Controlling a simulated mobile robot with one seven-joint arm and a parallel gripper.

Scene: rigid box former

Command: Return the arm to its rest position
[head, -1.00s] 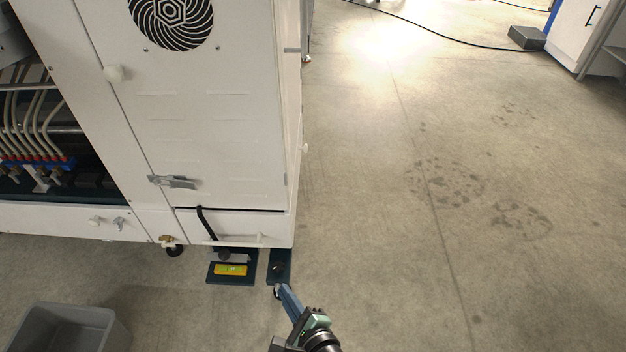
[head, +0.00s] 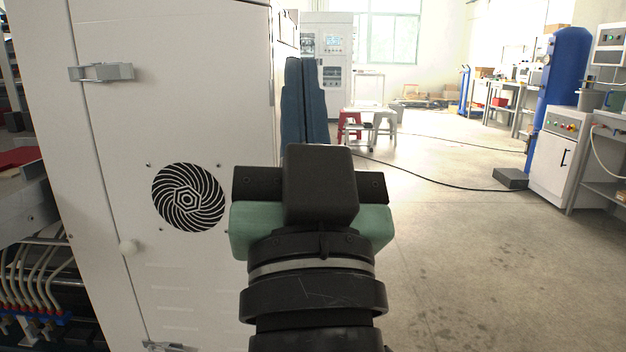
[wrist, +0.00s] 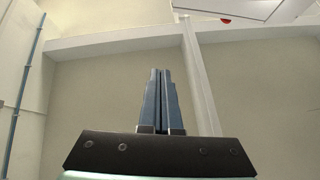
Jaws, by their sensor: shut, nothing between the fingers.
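My gripper (head: 305,75) is raised in front of the head camera and points upward, its two blue fingers side by side. In the wrist view my gripper (wrist: 161,75) shows its fingers pressed together with only a thin dark seam between them, and nothing is held. Behind the fingers the wrist view shows a pale wall and beams, apart from the gripper. My wrist and black camera housing fill the lower middle of the head view.
A white machine cabinet (head: 110,150) with a round fan grille (head: 188,197) stands close on the left. A red stool (head: 349,124) and a white cabinet (head: 327,60) stand far back. A blue tank (head: 565,80) is at right. The concrete floor (head: 450,260) at right is mostly clear.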

